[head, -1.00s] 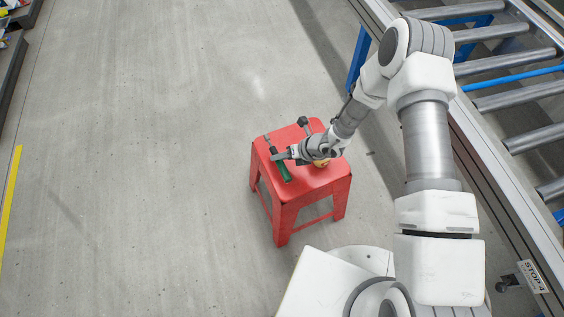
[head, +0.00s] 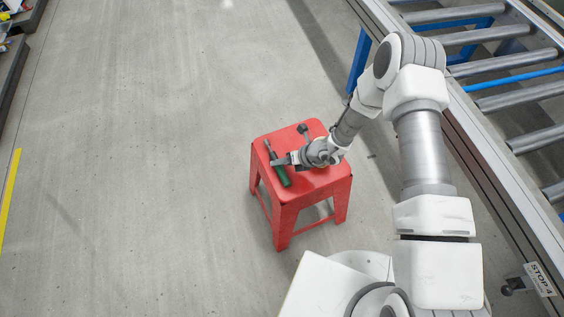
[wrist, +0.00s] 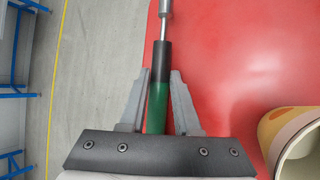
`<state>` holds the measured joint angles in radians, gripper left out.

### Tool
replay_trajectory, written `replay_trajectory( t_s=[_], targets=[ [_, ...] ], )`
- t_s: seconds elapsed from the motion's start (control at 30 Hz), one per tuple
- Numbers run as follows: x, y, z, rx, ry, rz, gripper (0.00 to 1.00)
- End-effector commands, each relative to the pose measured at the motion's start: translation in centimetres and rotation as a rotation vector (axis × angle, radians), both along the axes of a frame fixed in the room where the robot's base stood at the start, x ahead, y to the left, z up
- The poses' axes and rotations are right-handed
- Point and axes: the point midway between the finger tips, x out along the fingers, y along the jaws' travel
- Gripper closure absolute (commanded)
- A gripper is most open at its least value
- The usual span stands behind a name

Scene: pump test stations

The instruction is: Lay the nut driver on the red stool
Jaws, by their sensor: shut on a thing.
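The red stool (head: 325,185) stands on the floor in front of me, left of the conveyor. The nut driver (head: 283,176) has a green and black handle and a metal shaft. It lies over the left part of the stool's top, and I cannot tell whether it touches the surface. My gripper (head: 274,161) is shut on its handle. In the wrist view, the nut driver (wrist: 157,104) sits between the two grey fingers (wrist: 161,80), its shaft pointing away, close to the seat's left edge.
A patterned cup (wrist: 292,140) stands on the stool, right of my gripper; my wrist hides it in the head view. A small dark knob-like thing (head: 303,129) shows over the stool's back. A roller conveyor (head: 510,95) runs along the right.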

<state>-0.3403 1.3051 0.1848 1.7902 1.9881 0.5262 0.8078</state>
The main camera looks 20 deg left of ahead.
Motion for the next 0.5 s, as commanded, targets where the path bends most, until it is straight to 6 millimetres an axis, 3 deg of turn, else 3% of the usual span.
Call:
replay_trajectory(
  t_s=[0.03,0.1,0.23,0.43,0.5],
  targets=[
    [-0.3,-0.7,-1.7,-0.029,0.01,-0.005,0.64],
    [-0.2,-0.7,-1.7,-0.03,0.009,-0.006,0.56],
    [-0.2,-0.8,-1.7,-0.031,0.008,-0.006,0.56],
    [-0.2,-0.8,-0.2,-0.031,0.009,-0.007,0.56],
    [-0.1,-1.8,0.9,-0.032,0.008,-0.01,0.56]
  ],
)
